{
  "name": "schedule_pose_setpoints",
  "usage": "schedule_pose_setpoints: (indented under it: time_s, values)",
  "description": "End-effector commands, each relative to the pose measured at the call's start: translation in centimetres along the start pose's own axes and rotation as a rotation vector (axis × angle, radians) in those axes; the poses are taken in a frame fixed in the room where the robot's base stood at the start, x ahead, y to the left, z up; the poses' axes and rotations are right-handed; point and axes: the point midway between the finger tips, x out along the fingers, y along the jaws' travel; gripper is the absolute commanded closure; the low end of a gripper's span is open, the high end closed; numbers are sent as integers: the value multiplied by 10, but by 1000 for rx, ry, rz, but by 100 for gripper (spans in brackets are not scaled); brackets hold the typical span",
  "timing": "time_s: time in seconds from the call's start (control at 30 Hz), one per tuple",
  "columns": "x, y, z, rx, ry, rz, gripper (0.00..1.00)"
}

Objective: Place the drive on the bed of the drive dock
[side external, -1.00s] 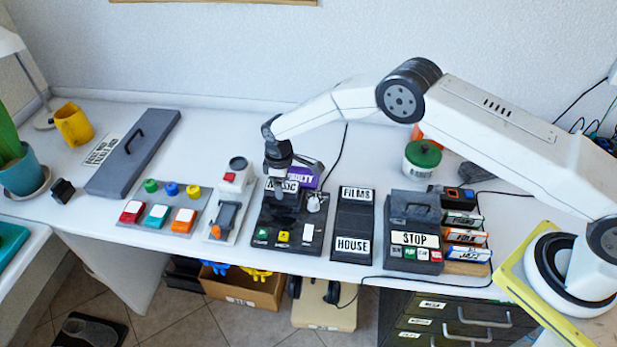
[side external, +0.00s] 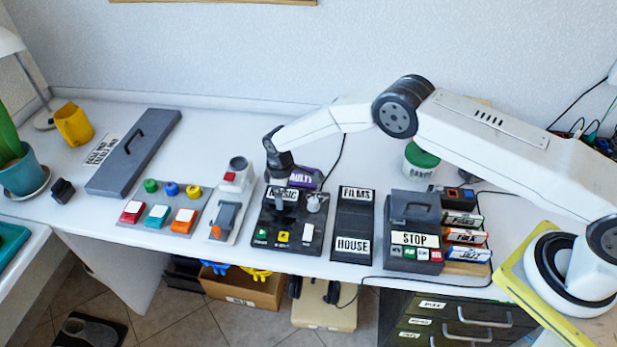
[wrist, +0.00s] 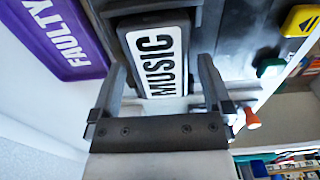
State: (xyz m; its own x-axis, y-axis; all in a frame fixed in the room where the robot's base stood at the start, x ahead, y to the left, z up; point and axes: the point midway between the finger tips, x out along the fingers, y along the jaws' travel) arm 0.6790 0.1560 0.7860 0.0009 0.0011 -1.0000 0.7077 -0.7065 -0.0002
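The drive (side external: 268,194) is a dark slab with a white MUSIC label. My gripper (side external: 282,190) points down at the back of the drive dock in the side view. The drive dock (side external: 290,243) is a black unit with green, yellow and white buttons along its front and a silver knob (side external: 317,203) at right. The drive is over the dock's back part; whether it touches the bed is unclear.
A purple FAULTY tray (side external: 306,178) lies right behind the dock. A black rack (side external: 354,222) with FILMS and HOUSE labels stands close on the right. A grey unit with an orange-tipped lever (side external: 222,218) stands on the left. The table behind is mostly clear.

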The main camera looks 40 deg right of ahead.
Motion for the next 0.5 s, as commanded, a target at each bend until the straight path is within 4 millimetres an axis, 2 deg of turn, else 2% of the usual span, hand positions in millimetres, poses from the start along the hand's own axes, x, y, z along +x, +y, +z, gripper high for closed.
schedule_pose_setpoints:
  time_s: [0.27, 0.5]
  values:
    - [-4, 0, 0, 0, 1, 0, 0]
    - [-22, 0, -1, 0, 1, 1, 0]
